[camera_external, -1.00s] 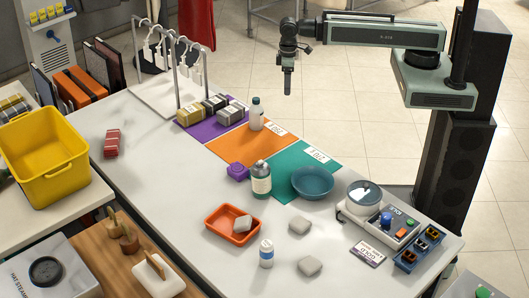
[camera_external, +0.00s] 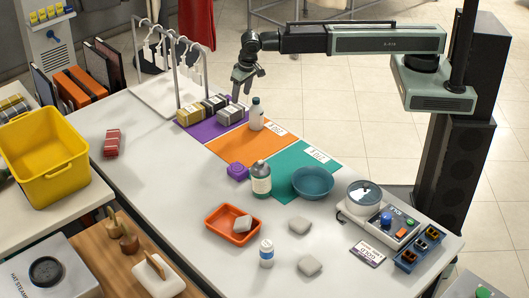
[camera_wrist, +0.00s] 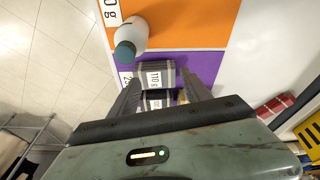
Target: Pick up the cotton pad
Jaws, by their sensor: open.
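Striped grey fabric pads (camera_external: 215,104) with pale label bands stand on the purple mat (camera_external: 202,131). A nearer grey one (camera_external: 231,114) is beside them, and a yellow-banded one (camera_external: 190,116) is at the left. None is named in a readable way, so I cannot tell which is the cotton pad. My gripper (camera_external: 242,94) is open and empty, above the purple mat's far end. In the wrist view, a striped pad labelled 110 g (camera_wrist: 155,66) shows between and beyond my fingers, with another partly hidden below it.
A white bottle with a teal cap (camera_wrist: 133,36) stands on the orange mat (camera_external: 240,140), close to the pads. A hanger rack (camera_external: 178,75) stands left. Smooth pale blocks (camera_external: 299,225), an orange tray (camera_external: 210,222), a teal bowl (camera_external: 313,183) and a scale (camera_external: 364,203) are nearer.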

